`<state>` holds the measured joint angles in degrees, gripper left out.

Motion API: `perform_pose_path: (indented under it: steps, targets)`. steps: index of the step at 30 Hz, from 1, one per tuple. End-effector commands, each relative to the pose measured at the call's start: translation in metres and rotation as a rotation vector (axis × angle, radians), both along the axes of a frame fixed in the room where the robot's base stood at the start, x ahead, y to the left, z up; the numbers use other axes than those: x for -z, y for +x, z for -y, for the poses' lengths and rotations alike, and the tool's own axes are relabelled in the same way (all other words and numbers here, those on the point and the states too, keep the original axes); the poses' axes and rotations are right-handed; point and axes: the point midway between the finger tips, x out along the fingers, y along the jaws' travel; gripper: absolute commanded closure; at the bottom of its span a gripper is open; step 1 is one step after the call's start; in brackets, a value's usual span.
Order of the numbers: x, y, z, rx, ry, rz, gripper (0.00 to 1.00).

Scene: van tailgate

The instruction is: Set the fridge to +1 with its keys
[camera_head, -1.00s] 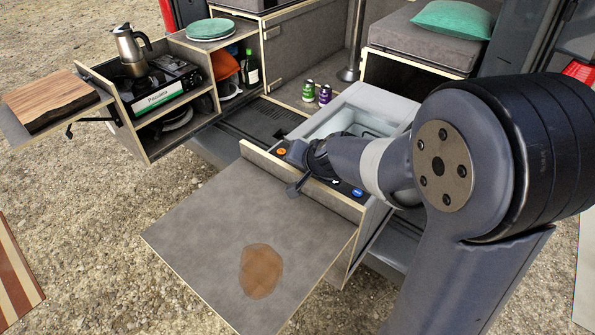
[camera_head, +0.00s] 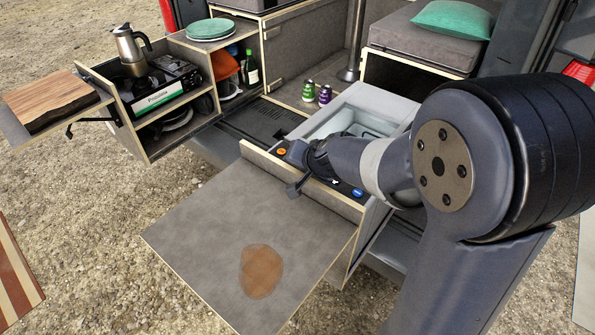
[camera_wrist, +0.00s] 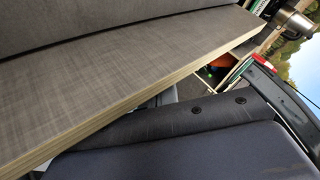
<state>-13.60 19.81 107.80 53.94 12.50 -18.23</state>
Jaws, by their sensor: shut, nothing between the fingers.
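The fridge (camera_head: 352,103) is a pale grey open-topped box at centre right. Its dark control strip runs along the front, with an orange round key (camera_head: 280,151) at the left end and a blue round key (camera_head: 357,192) at the right end. My wrist and forearm cover the middle of the strip, so any display or keys there are hidden. My gripper (camera_head: 296,188) is shut and empty, in front of the strip by the upright wooden ledge. I cannot tell whether it touches anything. The wrist view shows no keys.
A fold-out grey table (camera_head: 215,215) with a brown patch (camera_head: 261,270) lies in front of the ledge. Small cans (camera_head: 316,93) stand behind the fridge. A stove (camera_head: 160,85) with a moka pot (camera_head: 131,48) is at left. In the wrist view a grey board edge (camera_wrist: 120,95) crosses close by.

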Motion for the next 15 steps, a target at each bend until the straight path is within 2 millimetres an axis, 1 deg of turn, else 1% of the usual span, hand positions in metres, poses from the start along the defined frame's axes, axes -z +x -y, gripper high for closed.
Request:
perform_pose_path:
  steps: [8,15]
  targets:
    - [0.0003,0.0000,0.0000,0.000,0.000,0.000,1.00]
    - [0.0078,0.0000,-0.0001,0.001,0.001,0.000,1.00]
